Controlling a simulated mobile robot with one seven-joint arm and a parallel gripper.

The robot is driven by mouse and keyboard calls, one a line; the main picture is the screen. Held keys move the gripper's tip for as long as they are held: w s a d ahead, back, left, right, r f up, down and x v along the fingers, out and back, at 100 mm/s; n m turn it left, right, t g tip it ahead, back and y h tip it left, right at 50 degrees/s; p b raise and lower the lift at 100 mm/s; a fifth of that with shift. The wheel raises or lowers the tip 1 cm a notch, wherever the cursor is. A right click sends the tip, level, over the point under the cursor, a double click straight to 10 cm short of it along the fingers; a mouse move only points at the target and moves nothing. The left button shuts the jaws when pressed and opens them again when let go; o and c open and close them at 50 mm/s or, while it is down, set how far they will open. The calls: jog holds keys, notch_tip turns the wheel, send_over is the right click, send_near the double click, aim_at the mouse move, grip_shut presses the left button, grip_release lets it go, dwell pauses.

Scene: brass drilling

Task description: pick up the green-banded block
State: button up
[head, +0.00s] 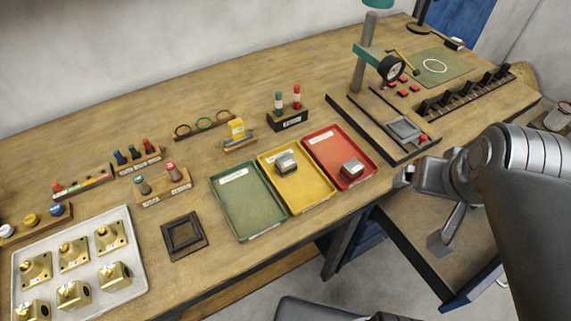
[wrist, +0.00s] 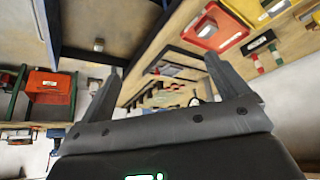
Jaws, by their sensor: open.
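I cannot make out a green band on any block. A grey metal block (head: 286,162) sits in the yellow tray (head: 311,202), and another grey block (head: 352,168) sits in the red tray (head: 326,138). Several brass blocks (head: 74,252) stand on a pale tray (head: 140,282) at the left; any band colours on them are too small to tell. My gripper (wrist: 165,85) is open in the wrist view, with nothing between its fingers. In the head view, it is at the bench's front edge, right of the red tray, apart from the blocks and partly hidden by my arm.
The green tray (head: 246,202) is empty. A dark square frame (head: 184,236) lies left of it. A press stand with a dial (head: 391,68) rises behind and right of the red tray. Small racks of pegs line the bench's middle. The back left of the bench is clear.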

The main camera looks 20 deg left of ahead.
jog(key=c, duration=0.5)
jog(key=n+g, duration=0.6)
jog(key=n, duration=0.3)
send_near(286, 160)
jog(key=shift+w+d, duration=0.25)
jog(key=shift+a+f, duration=0.25)
jog(key=shift+f, duration=0.1)
notch_tip(286, 160, down, 5)
jog(key=shift+f, duration=0.1)
jog(key=shift+s+f, duration=0.2)
jog(key=shift+f, duration=1.1)
jog(key=shift+s+f, duration=0.2)
jog(key=shift+f, duration=1.15)
